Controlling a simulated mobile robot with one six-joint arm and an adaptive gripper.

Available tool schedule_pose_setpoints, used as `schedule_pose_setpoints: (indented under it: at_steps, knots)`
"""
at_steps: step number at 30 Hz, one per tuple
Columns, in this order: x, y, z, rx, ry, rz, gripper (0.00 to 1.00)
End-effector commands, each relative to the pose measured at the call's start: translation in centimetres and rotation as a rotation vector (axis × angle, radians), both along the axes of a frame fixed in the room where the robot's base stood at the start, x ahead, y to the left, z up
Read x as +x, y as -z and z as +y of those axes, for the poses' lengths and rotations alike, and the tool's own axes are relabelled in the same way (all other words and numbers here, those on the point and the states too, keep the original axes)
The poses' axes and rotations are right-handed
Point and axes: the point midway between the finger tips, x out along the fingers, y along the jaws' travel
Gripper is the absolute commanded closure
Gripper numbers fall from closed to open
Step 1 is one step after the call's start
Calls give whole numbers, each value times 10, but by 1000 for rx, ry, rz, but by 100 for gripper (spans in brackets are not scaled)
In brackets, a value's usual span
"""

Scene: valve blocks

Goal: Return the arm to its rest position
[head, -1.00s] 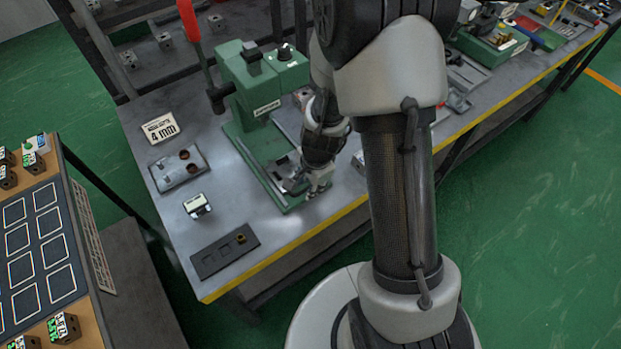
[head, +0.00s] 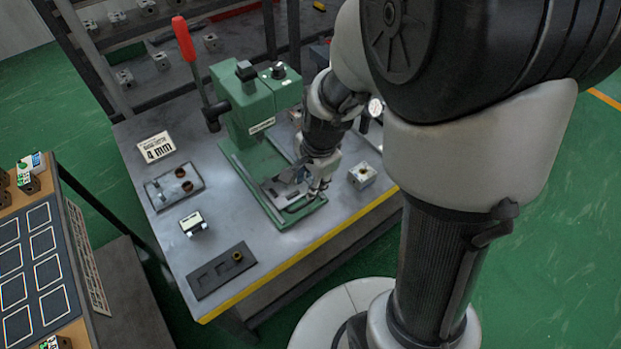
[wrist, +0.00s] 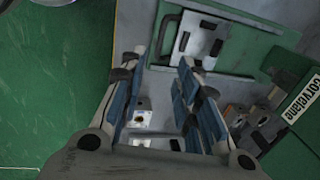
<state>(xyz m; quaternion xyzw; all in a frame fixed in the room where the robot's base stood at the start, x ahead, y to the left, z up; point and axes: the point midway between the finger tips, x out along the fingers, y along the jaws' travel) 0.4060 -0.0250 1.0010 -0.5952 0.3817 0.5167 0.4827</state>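My gripper (head: 312,192) hangs low over the front of the green press base (head: 262,185) in the head view. In the wrist view my gripper (wrist: 157,72) has its blue-padded fingers spread apart with nothing held at the tips. A pale metal valve block (head: 362,176) stands on the table just right of the press, apart from my gripper. A pale block with a brass-coloured spot (wrist: 143,112) shows between the fingers in the wrist view, beyond them. My arm's large links fill the right of the head view and hide the table behind them.
The press (head: 258,105) with its red-handled lever (head: 184,38) rises close beside my gripper. Green floor is clear at right.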

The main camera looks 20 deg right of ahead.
Motion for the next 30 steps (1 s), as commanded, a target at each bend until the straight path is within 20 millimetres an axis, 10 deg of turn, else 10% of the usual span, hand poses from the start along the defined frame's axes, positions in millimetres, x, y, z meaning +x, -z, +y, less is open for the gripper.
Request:
schedule_pose_setpoints:
  at_steps: [14, 30]
  knots:
    - [-3, -10, 2, -8, -44, -12, 70]
    - [-121, -159, 25, -299, -983, -201, 70]
